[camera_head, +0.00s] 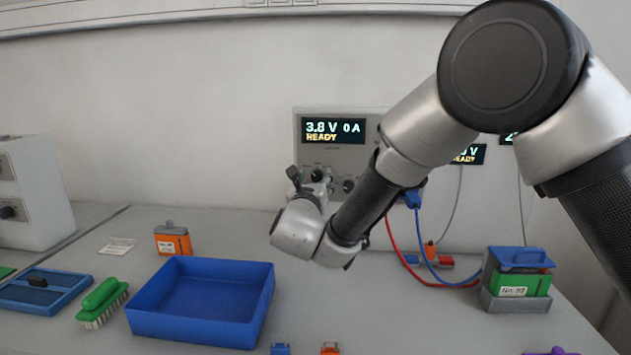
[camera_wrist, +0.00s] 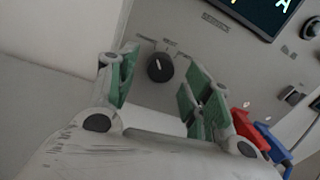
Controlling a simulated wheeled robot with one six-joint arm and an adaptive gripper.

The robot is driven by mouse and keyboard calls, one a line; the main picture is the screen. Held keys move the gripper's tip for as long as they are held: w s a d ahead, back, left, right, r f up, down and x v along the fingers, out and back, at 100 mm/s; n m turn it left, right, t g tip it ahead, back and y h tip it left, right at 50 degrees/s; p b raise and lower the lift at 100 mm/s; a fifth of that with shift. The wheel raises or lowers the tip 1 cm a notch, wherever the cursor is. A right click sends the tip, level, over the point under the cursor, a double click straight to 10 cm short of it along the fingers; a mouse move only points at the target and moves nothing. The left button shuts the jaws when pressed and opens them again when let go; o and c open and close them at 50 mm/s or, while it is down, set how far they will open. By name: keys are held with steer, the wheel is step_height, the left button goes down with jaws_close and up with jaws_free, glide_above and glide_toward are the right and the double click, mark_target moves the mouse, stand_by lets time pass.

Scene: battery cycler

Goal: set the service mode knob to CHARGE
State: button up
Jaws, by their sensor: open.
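The service panel (camera_head: 300,140) on the wall side carries a lit display (camera_head: 334,131) reading 3.8 V, 0 A, READY. A round black knob (camera_wrist: 160,68) with a short white pointer mark shows on the panel in the wrist view. Small labels sit around it, too small to read, so its setting cannot be told. My gripper (camera_wrist: 161,84) is open, with one green-padded finger to each side of the knob in the wrist picture. Whether the pads reach around it or touch it cannot be told. In the head view, my gripper (camera_head: 314,186) is close before the panel.
Red and blue plugs (camera_wrist: 263,138) lie right of my gripper in the wrist view. On the bench are a blue tray (camera_head: 200,330), a green brush (camera_head: 102,302), an orange battery (camera_head: 173,240) and a green battery in a holder (camera_head: 518,282). Cables (camera_head: 432,262) hang at right.

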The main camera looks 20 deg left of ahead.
steer(key=s+d, duration=0.2)
steer(key=s, duration=0.8)
steer(key=shift+s+f, duration=0.2)
steer(key=shift+f, duration=0.05)
steer(key=w+d+f+m+g+h, duration=0.2)
steer(key=d+f+m+h, duration=0.35)
steer(key=d, duration=0.25)
steer(key=s+d+m+g+h, duration=0.1)
steer(key=d+m+g+h, duration=0.35)
steer(key=d, duration=0.95)
steer(key=s+d+m+g+h, duration=0.15)
steer(key=d+m+g, duration=0.45)
steer(key=d+m, duration=0.6)
steer(key=s+d+r+m+y, duration=0.3)
steer(key=s+d+m, duration=0.5)
steer(key=d, duration=0.5)
steer(key=s+d+r+m+g+y, duration=0.1)
steer(key=s+d+r+m+y, duration=0.3)
steer(key=s+d+m, duration=0.5)
steer(key=s+d+y, duration=0.1)
steer(key=d, duration=0.2)
steer(key=shift+s+d+m, duration=0.3)
steer(key=shift+d, duration=0.05)
